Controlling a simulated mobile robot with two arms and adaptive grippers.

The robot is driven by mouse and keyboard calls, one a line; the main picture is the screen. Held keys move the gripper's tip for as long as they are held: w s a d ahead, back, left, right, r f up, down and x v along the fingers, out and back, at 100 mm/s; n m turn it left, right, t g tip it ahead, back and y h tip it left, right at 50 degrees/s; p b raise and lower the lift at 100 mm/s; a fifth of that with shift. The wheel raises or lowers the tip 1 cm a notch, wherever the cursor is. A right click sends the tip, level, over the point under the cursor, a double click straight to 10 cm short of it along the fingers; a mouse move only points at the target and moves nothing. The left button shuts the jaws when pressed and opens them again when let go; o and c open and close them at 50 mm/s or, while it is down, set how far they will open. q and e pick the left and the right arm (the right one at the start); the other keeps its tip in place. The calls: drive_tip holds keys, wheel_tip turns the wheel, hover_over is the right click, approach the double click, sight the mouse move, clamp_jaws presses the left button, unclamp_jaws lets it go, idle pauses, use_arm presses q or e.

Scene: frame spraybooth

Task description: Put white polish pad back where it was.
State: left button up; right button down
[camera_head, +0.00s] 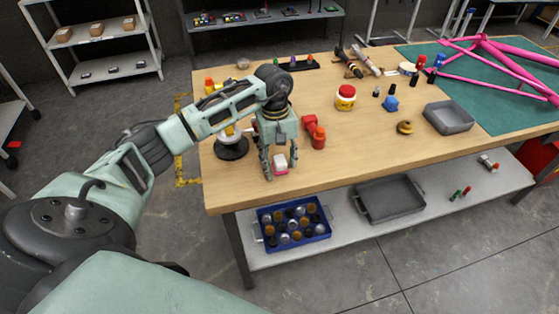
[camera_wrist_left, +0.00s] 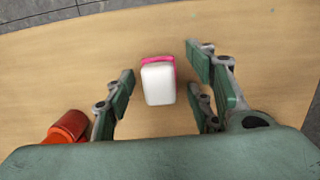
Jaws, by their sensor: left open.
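A small block with a white face and a pink back, which looks like the white polish pad (camera_head: 280,163), lies on the wooden workbench (camera_head: 372,135) near its front left edge. In the left wrist view the pad (camera_wrist_left: 158,84) sits between the spread fingers, with a gap on each side. My left gripper (camera_head: 281,174) is open, pointing down over the pad, with its fingers on either side of it. It holds nothing. My right gripper is not in view.
A red-orange tool (camera_head: 315,132) stands just right of my left gripper. A yellow jar with a red lid (camera_head: 345,97), a blue item (camera_head: 390,104) and a grey tray (camera_head: 448,117) are farther right. A blue crate (camera_head: 293,222) and another grey tray (camera_head: 390,199) sit on the lower shelf.

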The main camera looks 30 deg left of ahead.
sight(277, 156)
use_arm(q)
drive_tip(key=shift+r, duration=0.55)
wheel_tip(277, 156, up, 11)
drive_tip(key=a+b, duration=0.1)
drive_tip(key=b, duration=0.2)
drive_tip(key=shift+w+a, duration=0.15)
drive_tip(key=shift+w, duration=0.2)
